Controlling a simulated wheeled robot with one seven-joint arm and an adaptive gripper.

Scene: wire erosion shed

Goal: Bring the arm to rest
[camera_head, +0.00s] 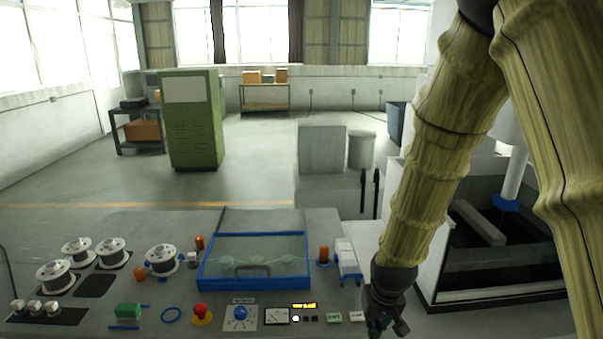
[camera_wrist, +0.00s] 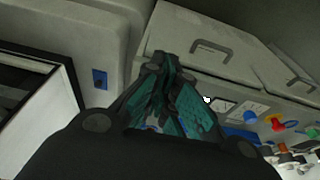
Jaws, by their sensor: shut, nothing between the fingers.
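My gripper (camera_head: 386,325) hangs at the lower right of the head view, beside the right end of the bench's front controls. My arm, in a tan ribbed cover, comes down to it from the top right. In the wrist view my gripper (camera_wrist: 166,62) has its dark and teal fingers drawn together, with nothing held between them. Pale cabinet fronts with handles show beyond the fingers. I cannot tell from the head view how far the gripper is from the bench front.
The bench holds a blue-framed clear lid (camera_head: 254,262), wire spools (camera_head: 161,259), a red button (camera_head: 201,312) and a blue knob (camera_head: 240,313). A dark open tank (camera_head: 500,250) stands at right.

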